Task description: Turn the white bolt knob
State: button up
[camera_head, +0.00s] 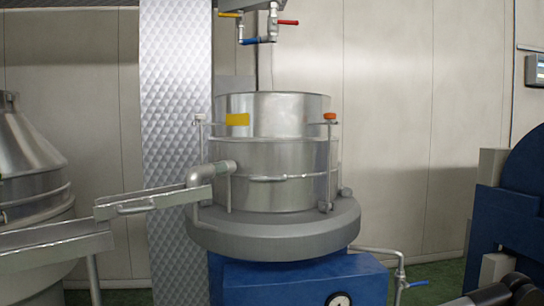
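A small white knob (200,117) sits on top of a thin upright bolt rod at the left side of the steel drum (288,137). It is small in the picture, and its turn angle cannot be made out. An orange knob (329,116) tops a similar rod at the drum's right side. My gripper is not in view, so its state and its distance from the white knob do not show.
Valves (264,28) hang above the drum. Blue machinery (515,205) stands at right.

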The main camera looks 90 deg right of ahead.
aim_at(199, 117)
jog(key=z, duration=2.45)
